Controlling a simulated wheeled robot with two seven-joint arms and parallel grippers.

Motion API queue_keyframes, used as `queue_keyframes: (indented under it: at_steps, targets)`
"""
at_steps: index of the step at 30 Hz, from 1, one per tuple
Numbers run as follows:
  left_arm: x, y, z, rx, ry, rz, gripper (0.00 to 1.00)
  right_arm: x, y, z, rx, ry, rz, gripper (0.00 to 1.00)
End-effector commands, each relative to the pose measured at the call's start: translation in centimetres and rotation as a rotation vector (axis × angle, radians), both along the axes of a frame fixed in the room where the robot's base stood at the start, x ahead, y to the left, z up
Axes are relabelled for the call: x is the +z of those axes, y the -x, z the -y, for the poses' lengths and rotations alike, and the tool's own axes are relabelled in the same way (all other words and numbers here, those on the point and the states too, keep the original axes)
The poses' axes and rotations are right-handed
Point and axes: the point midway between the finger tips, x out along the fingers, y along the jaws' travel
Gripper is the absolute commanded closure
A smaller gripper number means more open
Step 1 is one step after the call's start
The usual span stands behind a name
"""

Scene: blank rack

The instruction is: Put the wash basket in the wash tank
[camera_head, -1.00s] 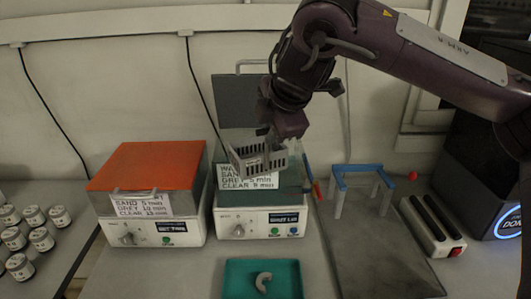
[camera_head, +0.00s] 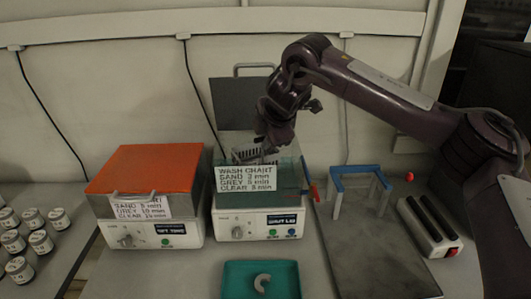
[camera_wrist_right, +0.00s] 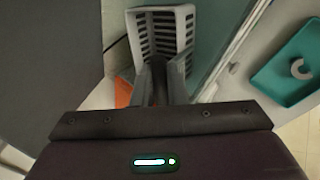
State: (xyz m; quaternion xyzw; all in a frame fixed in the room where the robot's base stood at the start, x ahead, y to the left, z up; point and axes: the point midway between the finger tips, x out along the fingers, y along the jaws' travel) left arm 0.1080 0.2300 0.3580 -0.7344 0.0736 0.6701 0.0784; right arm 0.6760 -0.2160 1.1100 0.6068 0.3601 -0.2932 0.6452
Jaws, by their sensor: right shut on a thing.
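The wash basket (camera_head: 246,153) is a small grey slotted basket, partly hidden behind the wash chart and my right gripper. It also shows in the right wrist view (camera_wrist_right: 160,32). My right gripper (camera_head: 266,146) is shut on it; its fingers meet the basket in the right wrist view (camera_wrist_right: 161,85). The wash tank (camera_head: 240,222) is the white box with knobs and a teal upper part, its grey lid (camera_head: 246,103) raised behind. The basket is at the tank's opening; how deep it sits is hidden. My left gripper does not show.
An orange-topped unit (camera_head: 150,170) stands left of the tank. A teal tray (camera_head: 238,282) with a grey curved piece (camera_head: 262,283) lies in front. A blue stand (camera_head: 360,170) on a grey board (camera_head: 370,250) is at the right. Several jars (camera_head: 40,241) stand far left.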

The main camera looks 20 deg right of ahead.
Motion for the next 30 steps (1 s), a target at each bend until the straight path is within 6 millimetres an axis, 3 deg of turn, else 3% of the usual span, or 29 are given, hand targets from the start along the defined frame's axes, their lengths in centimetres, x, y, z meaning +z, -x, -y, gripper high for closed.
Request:
queue_keyframes:
  at_steps: [10,13,30]
  targets:
    - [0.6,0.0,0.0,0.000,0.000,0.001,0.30,-3.9,0.1,0.0,-0.001,0.000,-0.001,1.00]
    - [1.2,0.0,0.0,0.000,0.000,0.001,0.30,-4.3,-0.3,0.1,-0.002,0.000,0.000,1.00]
    - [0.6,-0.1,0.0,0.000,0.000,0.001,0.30,-5.6,-0.3,0.1,0.000,-0.001,0.001,1.00]
